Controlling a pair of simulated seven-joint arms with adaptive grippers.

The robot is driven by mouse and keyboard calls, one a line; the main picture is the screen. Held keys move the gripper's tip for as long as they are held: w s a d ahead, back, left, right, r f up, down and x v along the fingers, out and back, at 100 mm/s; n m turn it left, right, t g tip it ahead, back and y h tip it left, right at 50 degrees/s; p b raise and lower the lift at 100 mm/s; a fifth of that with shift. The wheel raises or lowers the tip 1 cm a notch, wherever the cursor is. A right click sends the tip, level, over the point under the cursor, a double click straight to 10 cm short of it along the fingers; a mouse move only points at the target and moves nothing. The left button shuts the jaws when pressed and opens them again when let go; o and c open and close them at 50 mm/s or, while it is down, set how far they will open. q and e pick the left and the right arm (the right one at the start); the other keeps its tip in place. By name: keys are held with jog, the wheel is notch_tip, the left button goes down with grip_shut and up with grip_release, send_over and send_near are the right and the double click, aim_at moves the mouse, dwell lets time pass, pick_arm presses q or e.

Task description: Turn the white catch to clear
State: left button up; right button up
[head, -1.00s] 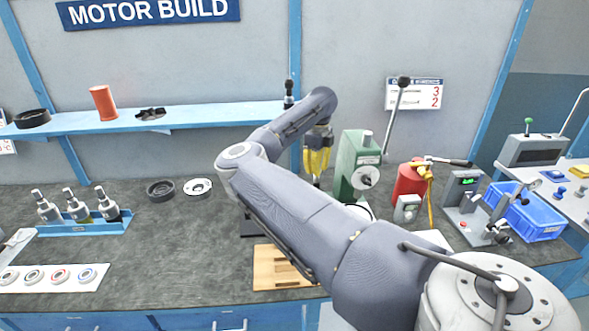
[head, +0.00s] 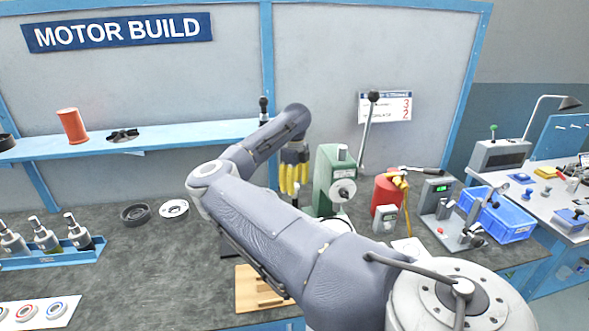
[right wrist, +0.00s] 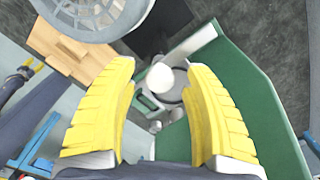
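My right gripper (right wrist: 160,115) has yellow ribbed fingers, spread open with nothing between them. In the head view it (head: 295,174) points down just left of the green press (head: 334,178). In the right wrist view the green press body (right wrist: 235,85) lies beyond the fingers. A rounded white piece (right wrist: 160,78) shows between and beyond the fingertips, beside a pale bar (right wrist: 193,44); I cannot tell for sure whether it is the white catch. No contact with it is visible. In the head view I cannot make out the catch. My left gripper is not in view.
The press's long lever (head: 367,130) rises at its right. A red cylinder (head: 385,194) and a blue crate (head: 508,220) stand further right. A wooden block (head: 262,290) lies in front, partly behind my arm.

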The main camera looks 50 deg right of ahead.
aim_at(295, 184)
notch_tip(295, 184, up, 12)
dwell(0.9)
dwell(0.3)
